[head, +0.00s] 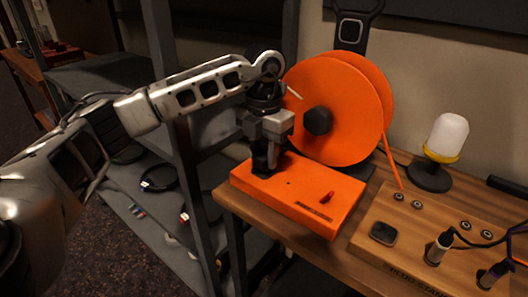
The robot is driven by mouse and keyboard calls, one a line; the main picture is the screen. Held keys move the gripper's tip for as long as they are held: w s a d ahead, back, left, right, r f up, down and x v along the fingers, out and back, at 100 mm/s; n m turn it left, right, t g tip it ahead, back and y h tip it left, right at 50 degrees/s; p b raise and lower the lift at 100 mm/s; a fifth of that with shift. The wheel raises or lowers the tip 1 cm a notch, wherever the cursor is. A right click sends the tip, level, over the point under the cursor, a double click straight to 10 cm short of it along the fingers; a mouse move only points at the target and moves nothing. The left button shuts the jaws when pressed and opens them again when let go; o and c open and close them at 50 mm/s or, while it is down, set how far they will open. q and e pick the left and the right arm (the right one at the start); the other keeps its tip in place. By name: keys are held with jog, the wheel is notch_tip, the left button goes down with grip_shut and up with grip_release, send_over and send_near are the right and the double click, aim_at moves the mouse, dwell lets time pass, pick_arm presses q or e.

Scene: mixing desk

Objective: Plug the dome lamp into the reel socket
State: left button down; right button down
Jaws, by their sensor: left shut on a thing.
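The dome lamp (444,145), with a white dome, yellow ring and black base, stands at the right on the desk. The orange cable reel (335,108) stands behind an orange box (306,197) with a red switch (327,196). My left gripper (266,166) points down at the back left part of the box top. It is shut on a small dark thing, likely a plug, mostly hidden by the fingers. I cannot tell whether it sits in a socket; any socket there is hidden. My right gripper is not in view.
A wooden plug stand (386,257) at the front right has several round holes, a dark square piece (383,233) and upright plugs (438,248) with cables. A metal shelf (150,205) with coiled cables stands left of the desk. Bare desk (236,206) shows left of the box.

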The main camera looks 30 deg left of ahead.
pick_arm(q)
jog(key=shift+f+b, duration=0.4)
jog(key=shift+f, duration=0.2)
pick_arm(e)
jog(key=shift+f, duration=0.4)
pick_arm(q)
jog(key=c, duration=1)
grip_release()
jog(key=shift+o, duration=0.2)
notch_tip(320, 180, up, 16)
jog(key=p, duration=0.2)
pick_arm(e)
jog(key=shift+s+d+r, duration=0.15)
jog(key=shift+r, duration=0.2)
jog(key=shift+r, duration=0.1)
